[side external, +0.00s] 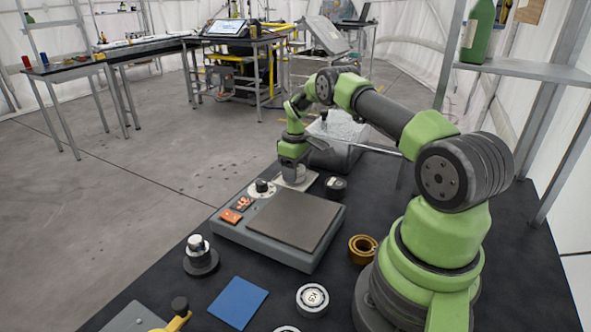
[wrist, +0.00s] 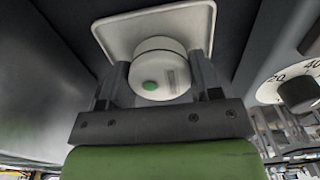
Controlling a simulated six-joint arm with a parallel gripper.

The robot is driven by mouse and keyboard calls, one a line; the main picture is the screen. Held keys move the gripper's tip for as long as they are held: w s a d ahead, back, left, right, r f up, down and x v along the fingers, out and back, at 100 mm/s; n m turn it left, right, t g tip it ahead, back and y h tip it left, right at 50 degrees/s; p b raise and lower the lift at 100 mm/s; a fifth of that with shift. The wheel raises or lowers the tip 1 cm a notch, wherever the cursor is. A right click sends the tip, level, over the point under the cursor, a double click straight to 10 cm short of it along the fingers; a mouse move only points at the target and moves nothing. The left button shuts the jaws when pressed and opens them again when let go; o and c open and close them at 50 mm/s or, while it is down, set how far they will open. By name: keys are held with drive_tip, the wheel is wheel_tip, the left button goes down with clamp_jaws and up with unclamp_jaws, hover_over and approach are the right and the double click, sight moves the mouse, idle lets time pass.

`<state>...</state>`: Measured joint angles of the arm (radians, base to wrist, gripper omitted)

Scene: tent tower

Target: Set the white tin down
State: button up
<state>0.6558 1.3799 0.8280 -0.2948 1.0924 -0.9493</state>
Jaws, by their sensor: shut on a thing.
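The white tin (wrist: 160,72), round with a green dot on its face, sits between the two fingers of my gripper (wrist: 160,80) in the wrist view. My gripper is shut on it. Beyond the tin is a pale square dish with a raised rim (wrist: 112,32). In the side view my gripper (side external: 294,168) is low over this pale dish (side external: 308,182), behind the grey-topped device. The tin is mostly hidden by the fingers there, and I cannot tell whether it touches the dish.
The grey-topped device (side external: 295,218) with orange displays stands just in front. A dark cylinder (side external: 336,187) is close on the right, a grey box (side external: 340,140) behind. A brass ring (side external: 362,248), round weight (side external: 312,298) and blue sheet (side external: 238,302) lie nearer.

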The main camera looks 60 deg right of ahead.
drive_tip(key=o, duration=1)
drive_tip(key=shift+f, duration=0.1)
drive_tip(key=shift+o, duration=0.2)
